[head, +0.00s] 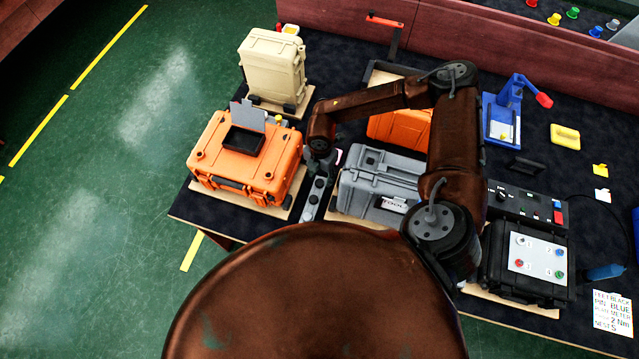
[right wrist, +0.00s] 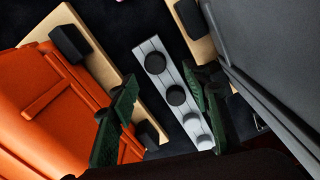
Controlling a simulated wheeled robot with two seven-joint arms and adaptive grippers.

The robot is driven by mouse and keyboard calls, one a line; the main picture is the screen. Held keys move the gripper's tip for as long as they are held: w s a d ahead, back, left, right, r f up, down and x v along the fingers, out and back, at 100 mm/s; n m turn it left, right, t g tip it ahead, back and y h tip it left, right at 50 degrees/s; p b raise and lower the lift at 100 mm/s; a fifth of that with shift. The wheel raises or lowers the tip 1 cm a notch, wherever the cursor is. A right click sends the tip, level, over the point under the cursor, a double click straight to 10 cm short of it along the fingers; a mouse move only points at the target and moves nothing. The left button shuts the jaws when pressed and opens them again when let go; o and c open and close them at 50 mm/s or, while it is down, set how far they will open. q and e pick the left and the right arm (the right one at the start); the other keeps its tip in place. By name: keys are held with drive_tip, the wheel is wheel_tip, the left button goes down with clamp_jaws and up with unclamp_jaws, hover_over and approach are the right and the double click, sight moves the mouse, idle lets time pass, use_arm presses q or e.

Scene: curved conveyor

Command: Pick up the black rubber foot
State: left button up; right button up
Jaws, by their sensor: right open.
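Black round rubber feet (right wrist: 155,62) sit in a row on a narrow grey strip (right wrist: 145,48) in the right wrist view. Another black foot (right wrist: 175,95) follows in the row, then paler round spots nearer the wrist. In the head view the strip (head: 309,207) lies between the orange case and the grey case, partly under my right gripper (head: 322,165). My right gripper's green fingers (right wrist: 158,82) are open, spread on either side of the strip, with nothing held between them. Their exact height above the feet cannot be told. My left gripper is not in view.
An orange case (head: 235,155) on a board stands left of the strip, and a grey case (head: 385,180) stands close on its right. A cream case (head: 272,65) is behind. A black case (head: 510,285) with a panel is at right. The gap around the strip is narrow.

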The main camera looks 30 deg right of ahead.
sight(319, 182)
drive_tip(key=f, duration=0.5)
drive_tip(key=shift+w+f, duration=0.15)
drive_tip(key=shift+w, duration=0.25)
drive_tip(key=c, duration=0.9)
